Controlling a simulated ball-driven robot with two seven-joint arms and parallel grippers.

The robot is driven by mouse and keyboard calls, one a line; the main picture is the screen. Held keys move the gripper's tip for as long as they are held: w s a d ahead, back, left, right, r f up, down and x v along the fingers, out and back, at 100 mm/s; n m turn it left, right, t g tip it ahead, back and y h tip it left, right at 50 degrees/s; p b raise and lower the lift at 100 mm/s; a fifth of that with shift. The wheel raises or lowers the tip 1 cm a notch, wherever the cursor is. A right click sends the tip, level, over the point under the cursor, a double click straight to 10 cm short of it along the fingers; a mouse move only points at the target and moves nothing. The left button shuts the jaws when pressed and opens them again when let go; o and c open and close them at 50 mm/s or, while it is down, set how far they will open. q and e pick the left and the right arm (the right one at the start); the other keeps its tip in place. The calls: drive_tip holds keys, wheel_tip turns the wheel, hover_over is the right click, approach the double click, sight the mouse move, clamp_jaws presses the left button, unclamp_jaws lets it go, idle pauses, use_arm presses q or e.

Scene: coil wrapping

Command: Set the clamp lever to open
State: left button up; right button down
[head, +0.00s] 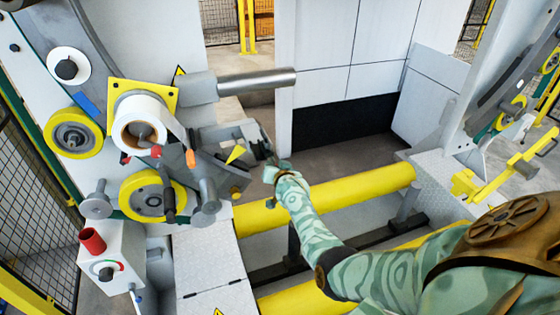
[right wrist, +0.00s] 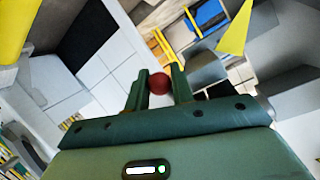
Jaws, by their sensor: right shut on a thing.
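My right gripper (head: 268,156) reaches in from the lower right to the machine's clamp area in the head view. In the right wrist view its two green fingers (right wrist: 159,90) are closed around a small dark red ball (right wrist: 158,82), which looks like the knob of the clamp lever. The lever's shaft is hidden, and the knob cannot be made out in the head view. A yellow pointed piece (head: 236,154) is just left of the gripper; it also shows at the upper right of the right wrist view (right wrist: 235,30). My left gripper is not in view.
A white roll (head: 140,122) on a yellow plate, yellow wheels (head: 74,133) and a steel cylinder (head: 255,83) sit around the clamp. A control box (head: 112,262) stands lower left. Yellow rails (head: 350,197) cross below my right arm. Open floor lies behind the gripper.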

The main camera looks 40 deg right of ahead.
drive_tip(key=shift+w+a+r+m+y, duration=0.1)
drive_tip(key=shift+w+a+m+y, duration=0.1)
drive_tip(key=shift+a+m+y, duration=0.25)
idle(0.4)
drive_tip(key=c, duration=1.2)
unclamp_jaws()
drive_tip(key=shift+c, duration=0.2)
drive_tip(key=shift+f, duration=0.2)
drive_tip(key=p+v, duration=1.3)
drive_tip(key=v, duration=0.3)
